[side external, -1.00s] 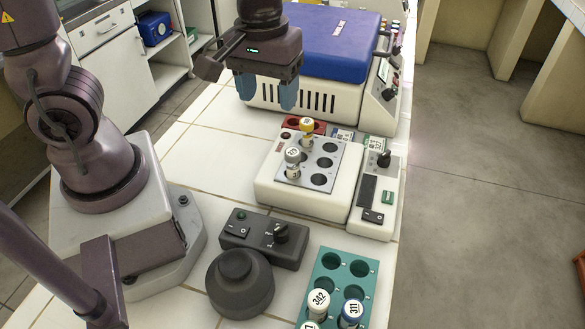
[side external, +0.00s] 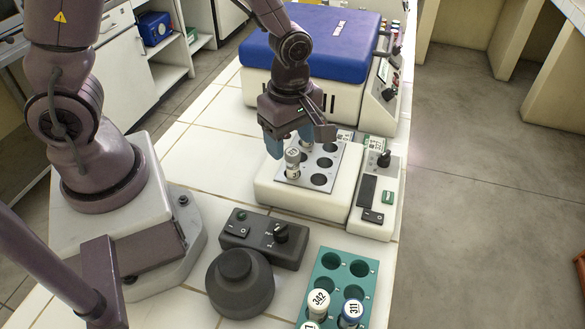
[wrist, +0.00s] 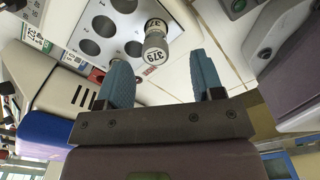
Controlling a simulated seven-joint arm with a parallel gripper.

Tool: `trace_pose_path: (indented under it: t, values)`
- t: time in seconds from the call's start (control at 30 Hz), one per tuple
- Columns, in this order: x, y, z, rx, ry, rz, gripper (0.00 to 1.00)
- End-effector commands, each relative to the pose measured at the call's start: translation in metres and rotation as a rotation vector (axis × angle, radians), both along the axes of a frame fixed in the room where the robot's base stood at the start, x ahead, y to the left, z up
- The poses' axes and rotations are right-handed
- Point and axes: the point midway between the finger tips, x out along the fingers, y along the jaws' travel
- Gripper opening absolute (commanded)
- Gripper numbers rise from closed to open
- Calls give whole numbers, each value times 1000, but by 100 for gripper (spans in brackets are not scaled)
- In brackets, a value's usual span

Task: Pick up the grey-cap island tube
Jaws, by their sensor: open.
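The grey-cap tube (side external: 292,157) stands upright in a hole of the metal plate on the white island block (side external: 268,190). In the wrist view its numbered grey-white cap (wrist: 154,56) shows ahead of and between my fingertips. My gripper (side external: 288,143) is open, with blue fingers, just behind and above the tube in the side view. In the wrist view the open fingers (wrist: 159,66) lie to either side of the cap's line, with nothing between them.
Several empty holes surround the tube in the plate (side external: 337,158). A control panel with a black knob (side external: 384,158) stands at the right. A blue-lidded machine (side external: 320,45) is behind. A teal rack (side external: 325,262) with numbered tubes is in front. White tiles are clear at left.

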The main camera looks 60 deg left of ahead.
Motion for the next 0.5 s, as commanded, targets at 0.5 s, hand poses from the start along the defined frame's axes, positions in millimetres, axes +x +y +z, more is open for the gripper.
trace_pose_path:
  t: [0.5]
  values:
    - [5,2,-55,1,2,-2,61]
